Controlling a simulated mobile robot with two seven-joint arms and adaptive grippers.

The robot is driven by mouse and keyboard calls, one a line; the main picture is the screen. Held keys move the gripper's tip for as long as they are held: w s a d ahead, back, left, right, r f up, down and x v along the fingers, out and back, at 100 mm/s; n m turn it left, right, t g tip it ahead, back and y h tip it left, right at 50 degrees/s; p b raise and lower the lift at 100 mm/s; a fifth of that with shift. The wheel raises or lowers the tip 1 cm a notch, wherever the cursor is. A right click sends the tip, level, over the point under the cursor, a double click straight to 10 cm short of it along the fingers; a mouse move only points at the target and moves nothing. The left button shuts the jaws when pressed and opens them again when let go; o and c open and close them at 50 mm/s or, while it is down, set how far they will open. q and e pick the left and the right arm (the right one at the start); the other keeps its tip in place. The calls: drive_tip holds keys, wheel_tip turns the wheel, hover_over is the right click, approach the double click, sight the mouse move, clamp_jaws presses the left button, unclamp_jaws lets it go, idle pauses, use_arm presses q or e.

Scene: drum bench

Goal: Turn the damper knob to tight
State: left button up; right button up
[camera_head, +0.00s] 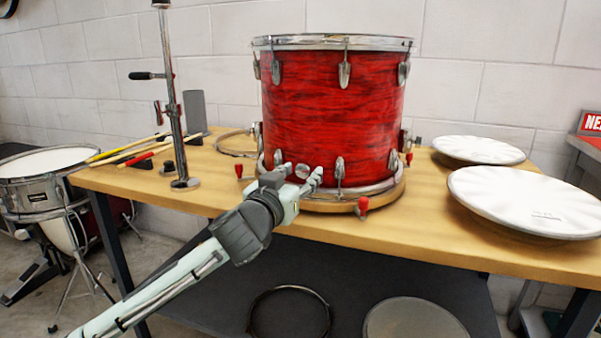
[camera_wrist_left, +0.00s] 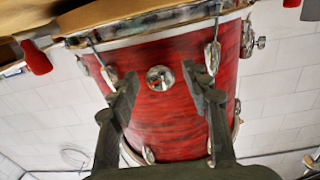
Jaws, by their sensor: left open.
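The red drum (camera_head: 330,100) stands on the wooden bench, and its red shell (camera_wrist_left: 225,75) fills the middle of the left wrist view. A round chrome damper knob (camera_wrist_left: 160,78) sits on the shell near one rim. In the head view the knob (camera_head: 302,171) shows low on the drum's front. My left gripper (camera_head: 301,176) is open, its fingers pointing at the drum. In the left wrist view the knob appears between the fingertips (camera_wrist_left: 160,75); I cannot tell whether they touch it. The knob's setting is not readable. My right gripper is not in view.
Chrome lugs and red-tipped feet (camera_head: 362,205) surround the drum's lower rim. A chrome stand (camera_head: 177,120) and drumsticks (camera_head: 130,148) are on the left of the bench (camera_head: 440,235). White drum heads (camera_head: 525,200) lie on the right. A shelf below holds hoops.

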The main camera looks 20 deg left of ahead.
use_arm(q)
drive_tip(key=shift+w, duration=0.25)
clamp_jaws()
idle(0.3)
